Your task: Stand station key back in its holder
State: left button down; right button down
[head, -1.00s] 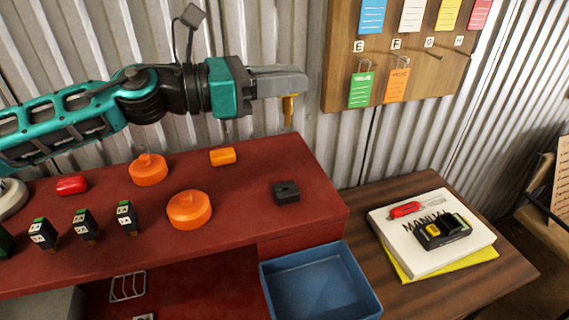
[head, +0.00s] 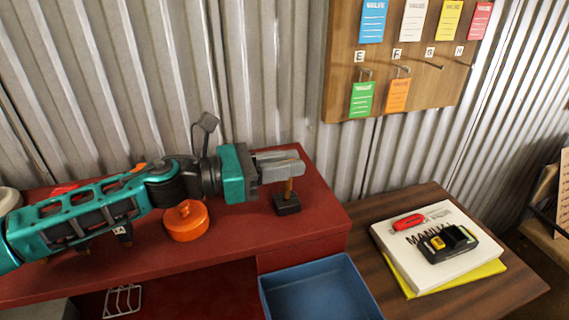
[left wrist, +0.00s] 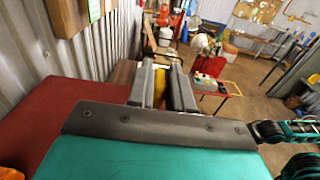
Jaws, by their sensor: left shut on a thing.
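The station key (head: 288,187) is a brass-yellow piece pointing down from my left gripper (head: 280,160). The gripper is shut on its upper part. The holder (head: 287,205) is a small black block on the red top, directly below the gripper. The key stands about upright, and its lower end meets the top of the block in the head view. I cannot tell how deep it sits in the opening. In the left wrist view, the key (left wrist: 160,87) shows yellow between the grey fingers; its lower end and the holder are hidden. My right gripper is not seen.
An orange round knob (head: 186,222) stands left of the holder, below my left arm. The red top (head: 235,245) ends just right of the holder. A blue bin (head: 318,292) and a wooden table (head: 420,200) with a manual (head: 405,262) lie beyond.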

pick_arm(q)
jog(key=shift+f+b, duration=0.55)
jog(key=c, duration=1)
grip_release()
jog(key=shift+c, duration=0.2)
